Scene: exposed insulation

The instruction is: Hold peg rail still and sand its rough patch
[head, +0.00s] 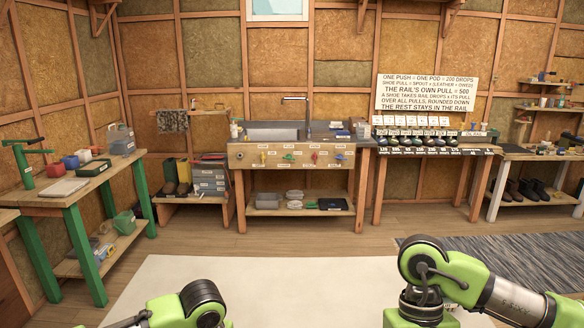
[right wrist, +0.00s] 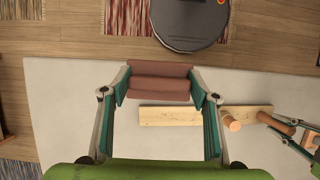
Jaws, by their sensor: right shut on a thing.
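My right gripper (right wrist: 161,88) is shut on a reddish-brown block (right wrist: 160,82), probably the sanding block, with one finger at each end. I cannot make out the rough patch. In the head view only my arm links show; the rail and both grippers are out of sight.
A pale mat (head: 255,285) covers the floor in front. A green-legged bench (head: 70,205) with tools stands left, a sink bench (head: 290,152) at the back. A sign (head: 426,93) hangs above a row of labelled shoes (head: 420,140). A striped rug (head: 510,258) lies right.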

